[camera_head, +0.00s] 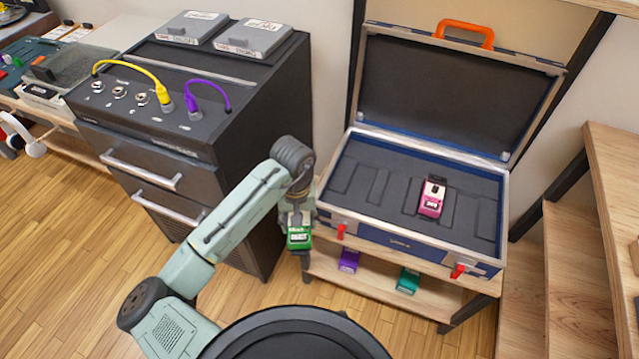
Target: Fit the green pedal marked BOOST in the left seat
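A green pedal (299,239) with a white label hangs under my gripper (298,218), left of the case and in front of the cabinet. The gripper appears shut on its upper end; the fingers are small and partly hidden. The label is too small to read surely. The open case (402,228) stands on a wooden shelf, with dark foam inside and several recessed seats. The left seat (343,177) is empty. A pink pedal (432,198) sits in a seat right of the middle.
The case lid (450,95) stands raised at the back. Two red latches (458,271) hang on the front. Purple (349,260) and teal (408,281) pedals lie on the lower shelf. A dark cabinet (180,140) with cables stands left; wooden steps (575,260) are at right.

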